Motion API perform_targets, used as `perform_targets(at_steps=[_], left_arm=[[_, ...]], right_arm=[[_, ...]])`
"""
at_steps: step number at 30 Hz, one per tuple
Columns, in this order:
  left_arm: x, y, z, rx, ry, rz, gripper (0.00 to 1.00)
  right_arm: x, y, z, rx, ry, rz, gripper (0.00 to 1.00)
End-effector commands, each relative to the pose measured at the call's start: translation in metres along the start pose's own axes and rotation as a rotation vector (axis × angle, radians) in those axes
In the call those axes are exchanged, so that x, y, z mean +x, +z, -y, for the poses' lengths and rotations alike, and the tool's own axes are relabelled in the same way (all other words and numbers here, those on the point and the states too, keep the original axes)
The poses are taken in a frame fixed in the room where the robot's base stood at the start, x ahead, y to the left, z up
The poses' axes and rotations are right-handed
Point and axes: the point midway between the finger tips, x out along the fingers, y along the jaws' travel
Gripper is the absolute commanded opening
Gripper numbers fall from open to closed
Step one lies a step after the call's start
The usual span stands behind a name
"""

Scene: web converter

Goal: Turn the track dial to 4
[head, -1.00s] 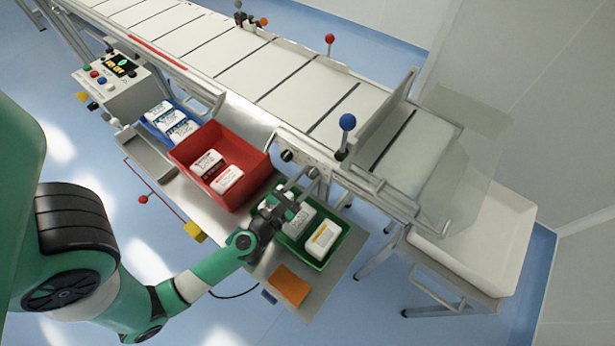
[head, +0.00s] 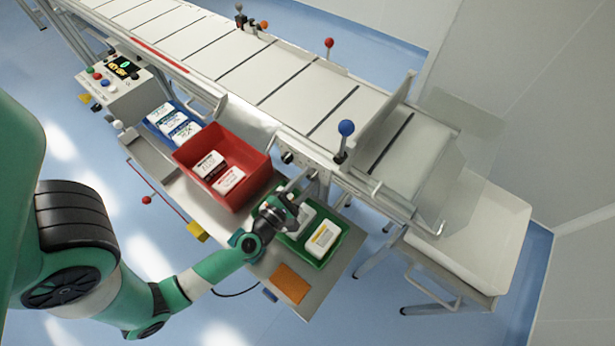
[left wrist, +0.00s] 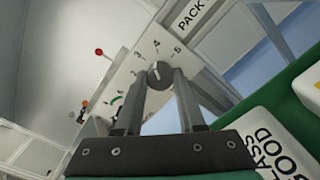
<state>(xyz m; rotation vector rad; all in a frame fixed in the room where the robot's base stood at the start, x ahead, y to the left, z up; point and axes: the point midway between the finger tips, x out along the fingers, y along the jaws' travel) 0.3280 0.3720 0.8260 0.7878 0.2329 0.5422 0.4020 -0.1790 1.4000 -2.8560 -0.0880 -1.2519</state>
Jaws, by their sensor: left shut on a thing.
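The track dial (left wrist: 159,76) is a dark round knob on a pale panel with printed numbers around it, shown in the left wrist view. The numbers 3, 4 and 5 are above it. A pale mark on the knob points up, roughly toward the 4; its exact setting is hard to read. My left gripper (left wrist: 164,74) has one finger on each side of the knob and is shut on it. In the head view, my left gripper (head: 312,181) reaches the conveyor's front panel above the green tray, and its fingers hide the dial. My right gripper is not in view.
Below my gripper is a green tray (head: 333,262) with white packs. A red bin (head: 253,165) stands left of it. Another black knob (head: 288,157) is on the panel nearby. A blue-ball lever (head: 346,128) rises above the panel. A control box (head: 116,84) is far left.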

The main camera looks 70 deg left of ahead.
Motion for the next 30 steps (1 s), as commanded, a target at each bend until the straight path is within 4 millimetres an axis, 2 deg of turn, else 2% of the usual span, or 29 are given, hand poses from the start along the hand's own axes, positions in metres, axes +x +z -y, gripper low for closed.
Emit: perform_targets(at_steps=[12, 28, 29, 30], left_arm=[[0.0002, 0.0005, -0.0008, 0.210, 0.001, 0.000, 0.00], [0.0002, 0.0001, -0.0005, 0.237, 0.001, 0.000, 0.00], [0.0002, 0.0001, -0.0006, 0.237, 0.001, 0.000, 0.42], [0.0001, 0.0000, -0.0005, 0.237, 0.001, 0.000, 0.49]], right_arm=[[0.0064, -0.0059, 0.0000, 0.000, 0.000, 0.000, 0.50], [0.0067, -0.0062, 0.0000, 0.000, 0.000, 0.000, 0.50], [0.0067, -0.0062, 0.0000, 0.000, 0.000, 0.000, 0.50], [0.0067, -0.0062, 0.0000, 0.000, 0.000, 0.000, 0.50]])
